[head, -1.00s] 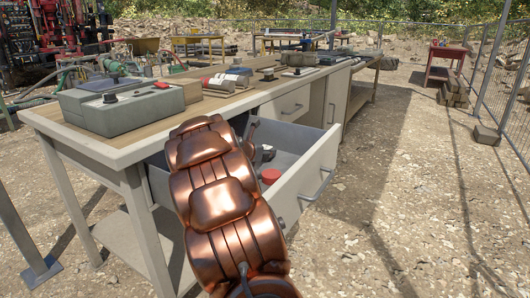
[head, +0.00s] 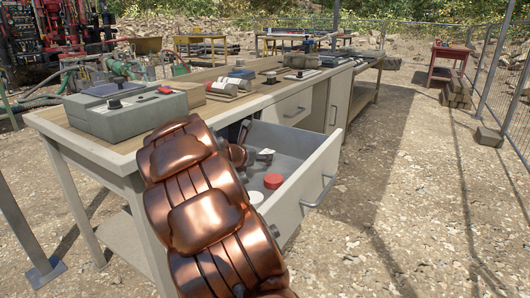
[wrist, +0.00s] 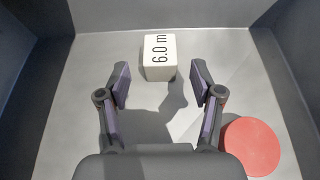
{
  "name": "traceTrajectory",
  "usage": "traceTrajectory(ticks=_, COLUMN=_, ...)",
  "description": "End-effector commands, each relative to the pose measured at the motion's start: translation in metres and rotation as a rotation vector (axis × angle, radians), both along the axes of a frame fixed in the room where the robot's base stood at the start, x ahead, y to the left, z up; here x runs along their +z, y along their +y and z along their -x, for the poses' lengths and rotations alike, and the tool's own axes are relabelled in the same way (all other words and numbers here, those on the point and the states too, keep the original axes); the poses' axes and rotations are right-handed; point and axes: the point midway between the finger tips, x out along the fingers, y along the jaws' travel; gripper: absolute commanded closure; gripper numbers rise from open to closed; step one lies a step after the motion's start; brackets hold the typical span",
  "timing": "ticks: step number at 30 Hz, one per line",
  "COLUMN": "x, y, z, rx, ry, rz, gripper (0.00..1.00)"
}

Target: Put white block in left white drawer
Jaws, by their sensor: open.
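The white block (wrist: 158,57), marked "6.0 m", lies on the grey drawer floor in the wrist view. It is just beyond the fingertips, near the middle of the gap. My gripper (wrist: 160,85) is open and empty, with its two fingers pointing at the block. The left white drawer (head: 307,185) is pulled out from the bench in the head view, and the block appears to be inside it. My copper arm covers part of this drawer in the head view. I cannot tell for sure which small white patch there is the block.
A red disc (wrist: 250,146) lies in the drawer, lower right of my gripper; it also shows in the head view (head: 273,181). Drawer walls surround the gripper. A second drawer (head: 292,109) is closed. A grey-green device (head: 127,113) stands on the bench top (head: 100,148).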

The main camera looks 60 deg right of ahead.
Motion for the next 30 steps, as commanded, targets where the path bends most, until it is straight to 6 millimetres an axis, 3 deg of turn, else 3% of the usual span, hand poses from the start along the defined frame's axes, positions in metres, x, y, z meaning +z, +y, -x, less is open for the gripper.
traceTrajectory(ticks=6, x=0.018, y=0.036, z=0.001, rx=0.001, ry=0.000, rz=0.001, gripper=0.34)
traceTrajectory(ticks=12, x=0.023, y=0.052, z=0.003, rx=0.000, ry=0.001, rz=0.001, gripper=0.34)
traceTrajectory(ticks=30, x=0.023, y=0.055, z=0.003, rx=-0.001, ry=0.000, rz=0.000, gripper=0.34)
